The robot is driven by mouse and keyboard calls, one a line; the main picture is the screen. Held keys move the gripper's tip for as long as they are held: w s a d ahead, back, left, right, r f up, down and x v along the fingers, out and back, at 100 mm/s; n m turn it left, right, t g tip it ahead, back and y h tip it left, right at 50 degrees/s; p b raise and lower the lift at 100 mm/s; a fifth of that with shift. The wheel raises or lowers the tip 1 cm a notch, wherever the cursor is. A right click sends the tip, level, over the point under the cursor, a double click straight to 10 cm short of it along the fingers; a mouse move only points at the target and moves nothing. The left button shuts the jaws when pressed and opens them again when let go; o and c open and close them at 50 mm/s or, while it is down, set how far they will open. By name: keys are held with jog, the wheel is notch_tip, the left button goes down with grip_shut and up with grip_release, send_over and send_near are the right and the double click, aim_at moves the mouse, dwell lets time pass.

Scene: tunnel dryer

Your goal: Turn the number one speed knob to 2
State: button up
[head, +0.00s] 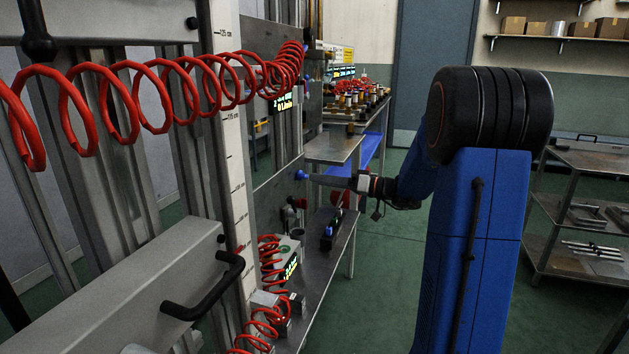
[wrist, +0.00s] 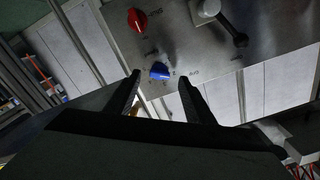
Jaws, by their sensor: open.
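A blue knob (wrist: 159,71) sits on a grey metal panel (wrist: 185,45) in the wrist view, with small marks around it too small to read. A blue knob (head: 301,174) also shows on the upright panel in the head view, just ahead of my gripper (head: 313,178). My gripper (wrist: 160,80) is open, its two dark fingers pointing at the panel. The blue knob appears between and slightly beyond the fingertips. I cannot tell whether they touch it. A red knob (wrist: 137,20) is above and left of it. I cannot read which knob is number one.
A black-handled lever (wrist: 226,28) sticks out of the panel at the upper right. Red coiled hoses (head: 180,80) hang across the left. A metal bench (head: 340,250) stands below the panel, and a shelf cart (head: 580,210) is at right. Green floor (head: 385,270) is clear between them.

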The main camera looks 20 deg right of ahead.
jog(key=v, duration=1.3)
jog(key=shift+s+d, duration=0.2)
jog(key=s+a+f+g+h, duration=0.25)
jog(key=s+a+g, duration=0.35)
jog(key=a, duration=0.5)
jog(key=s+a+f+g+h, duration=0.1)
jog(key=s+a+f+g, duration=0.2)
jog(key=s+a, duration=0.65)
jog(key=s+f+m+h, duration=0.1)
jog(key=s+f+h, duration=0.1)
jog(key=s+h, duration=0.2)
jog(key=s+a+f+m+t+h, duration=0.1)
jog(key=s+h, duration=0.4)
jog(key=s, duration=0.6)
jog(key=shift+a+f+m, duration=0.3)
jog(key=shift+f+m, duration=0.2)
jog(key=shift+f, duration=0.65)
